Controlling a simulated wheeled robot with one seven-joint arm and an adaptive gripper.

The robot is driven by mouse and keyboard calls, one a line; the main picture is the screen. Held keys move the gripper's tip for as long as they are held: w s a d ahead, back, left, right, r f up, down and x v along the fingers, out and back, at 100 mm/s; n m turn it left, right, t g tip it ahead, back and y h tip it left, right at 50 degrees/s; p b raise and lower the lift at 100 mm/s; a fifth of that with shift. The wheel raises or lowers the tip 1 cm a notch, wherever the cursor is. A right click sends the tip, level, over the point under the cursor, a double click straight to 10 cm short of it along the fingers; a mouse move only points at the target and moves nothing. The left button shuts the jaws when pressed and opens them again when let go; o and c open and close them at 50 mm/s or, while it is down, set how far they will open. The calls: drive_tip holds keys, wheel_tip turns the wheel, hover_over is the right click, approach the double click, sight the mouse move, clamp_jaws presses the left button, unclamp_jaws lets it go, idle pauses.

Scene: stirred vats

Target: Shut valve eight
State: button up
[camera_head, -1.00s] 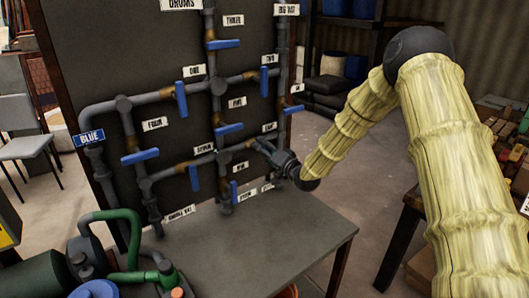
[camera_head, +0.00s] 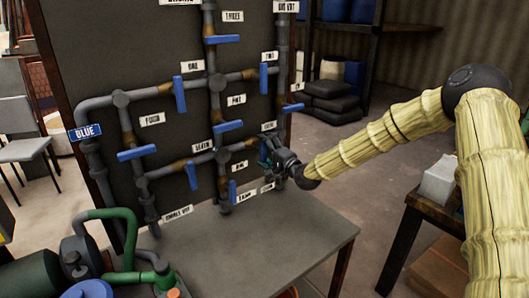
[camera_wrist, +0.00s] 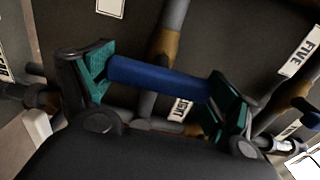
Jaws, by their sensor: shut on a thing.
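My gripper (camera_head: 268,156) is at the lower right of the pipe board in the head view, by the label EIGHT (camera_head: 268,126). In the wrist view, the teal-padded fingers of my gripper (camera_wrist: 168,84) are shut on the two ends of a blue valve handle (camera_wrist: 160,77). The handle lies crosswise over a grey pipe with a brown band (camera_wrist: 167,52). The label EIGHT (camera_wrist: 182,110) shows just below the handle. In the head view my gripper mostly hides this handle.
Other blue handles stand close by, at FIVE (camera_head: 228,127) and below the label SEVEN (camera_head: 191,176). A grey table (camera_head: 270,245) stands in front of the board. Green hoses (camera_head: 125,225) and tanks are at lower left.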

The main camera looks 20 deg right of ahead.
idle(0.4)
drive_tip(key=o, duration=0.8)
drive_tip(key=shift+d, duration=0.1)
drive_tip(key=v, duration=1.2)
